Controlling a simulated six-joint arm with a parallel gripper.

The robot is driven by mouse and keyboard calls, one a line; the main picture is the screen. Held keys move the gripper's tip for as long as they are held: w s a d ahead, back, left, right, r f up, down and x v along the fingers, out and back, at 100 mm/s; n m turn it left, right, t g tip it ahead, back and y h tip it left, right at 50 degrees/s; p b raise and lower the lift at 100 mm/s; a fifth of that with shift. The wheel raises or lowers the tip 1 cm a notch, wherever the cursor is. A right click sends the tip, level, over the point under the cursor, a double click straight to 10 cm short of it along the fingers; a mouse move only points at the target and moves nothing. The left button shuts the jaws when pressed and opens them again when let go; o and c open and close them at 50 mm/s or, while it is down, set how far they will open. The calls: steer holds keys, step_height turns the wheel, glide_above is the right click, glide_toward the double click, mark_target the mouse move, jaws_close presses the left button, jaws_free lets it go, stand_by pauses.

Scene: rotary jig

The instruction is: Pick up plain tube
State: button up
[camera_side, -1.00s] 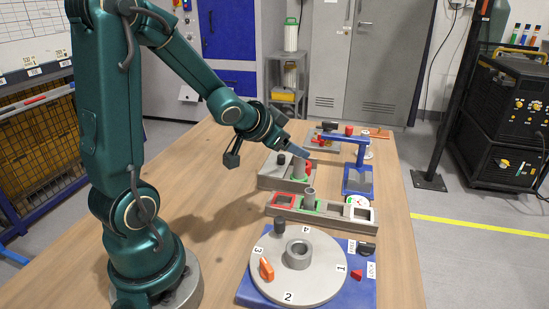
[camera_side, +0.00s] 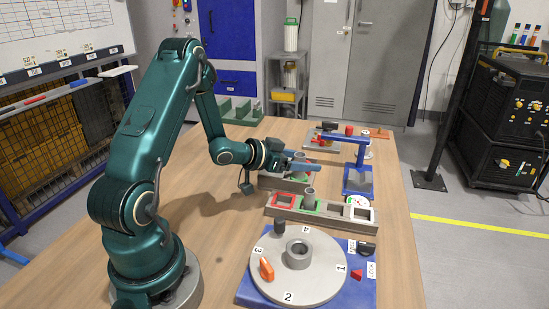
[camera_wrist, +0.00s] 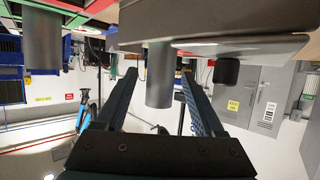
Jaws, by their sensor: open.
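A plain grey tube (camera_wrist: 160,75) stands upright at the rear grey block and shows between my fingers in the wrist view. In the side view its top (camera_side: 299,157) shows at my fingers, which hide much of the rest. My gripper (camera_side: 313,165) is level, open around the tube, with a gap on each side in the wrist view (camera_wrist: 163,85). A second plain grey tube (camera_side: 310,195) stands in the green-framed slot of the front tray, apart from my gripper; it also shows at upper left in the wrist view (camera_wrist: 41,42).
The front tray (camera_side: 285,213) also has red and white framed slots. A round numbered dial (camera_side: 325,282) sits on a blue base in front. A blue post fixture (camera_side: 359,165) stands close to the right of my gripper.

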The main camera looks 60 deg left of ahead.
steer(key=shift+x, duration=0.85)
jaws_close()
